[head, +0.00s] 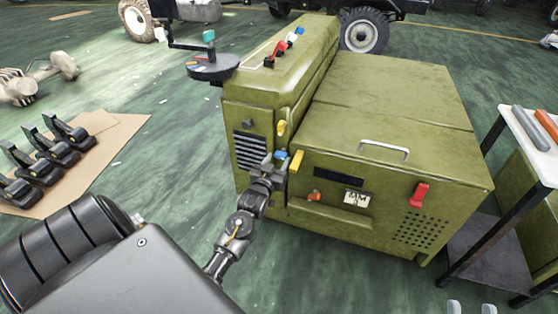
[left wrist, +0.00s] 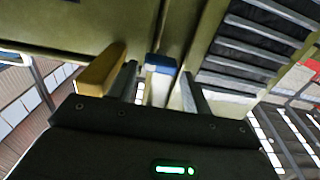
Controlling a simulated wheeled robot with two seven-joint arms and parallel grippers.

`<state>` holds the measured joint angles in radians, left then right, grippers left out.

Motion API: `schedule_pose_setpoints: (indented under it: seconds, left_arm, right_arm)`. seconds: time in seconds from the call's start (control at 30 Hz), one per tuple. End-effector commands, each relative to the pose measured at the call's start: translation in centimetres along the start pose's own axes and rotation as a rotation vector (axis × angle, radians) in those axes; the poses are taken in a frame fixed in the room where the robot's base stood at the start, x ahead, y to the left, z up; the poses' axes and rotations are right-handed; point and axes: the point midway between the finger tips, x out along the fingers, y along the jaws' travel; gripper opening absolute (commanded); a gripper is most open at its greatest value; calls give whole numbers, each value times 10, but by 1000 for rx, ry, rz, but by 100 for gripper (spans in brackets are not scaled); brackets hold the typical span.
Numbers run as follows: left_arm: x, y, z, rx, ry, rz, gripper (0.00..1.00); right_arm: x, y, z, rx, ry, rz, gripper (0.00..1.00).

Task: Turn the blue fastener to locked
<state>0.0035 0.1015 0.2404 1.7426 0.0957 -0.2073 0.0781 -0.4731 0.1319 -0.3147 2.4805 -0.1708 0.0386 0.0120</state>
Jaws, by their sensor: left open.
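The blue fastener (head: 281,155) is on the front of the olive-green chassis (head: 390,125), near the seam between its tall left part and its lower right part. In the left wrist view the blue fastener (left wrist: 160,62) has a blue top and a pale lower part. My left gripper (head: 273,163) is at it, open, with one finger on each side in the left wrist view (left wrist: 159,76). Gaps show between fastener and fingers, so no grip is seen. In the head view the gripper partly hides the fastener. My right gripper is not in view.
A yellow fastener (head: 296,161) sits close beside the blue one, and another yellow one (head: 281,127) is above. A slatted vent (head: 249,150) lies to the left. A side table (head: 520,125) stands at right.

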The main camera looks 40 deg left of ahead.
Motion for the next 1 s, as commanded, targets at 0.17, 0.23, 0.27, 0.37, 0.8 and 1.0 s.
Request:
schedule_pose_setpoints:
  seconds: [0.17,0.23,0.27,0.37,0.8,1.0]
  left_arm:
    - [18,0,1,-1,-1,0,49]
    - [20,0,1,0,-1,0,49]
    - [21,0,0,0,-1,0,49]
    - [22,0,0,0,-1,0,49]
    - [22,0,0,0,-1,0,17]
    - [22,0,-1,20,-1,1,17]
  right_arm:
    - [0,4,-7,-5,70,12,36]
    - [0,5,-9,-6,82,15,36]
    - [0,5,-9,-6,85,16,36]
    - [0,6,-10,-6,89,17,36]
    - [0,6,-10,-7,88,16,36]
    - [2,4,-9,-5,62,10,36]
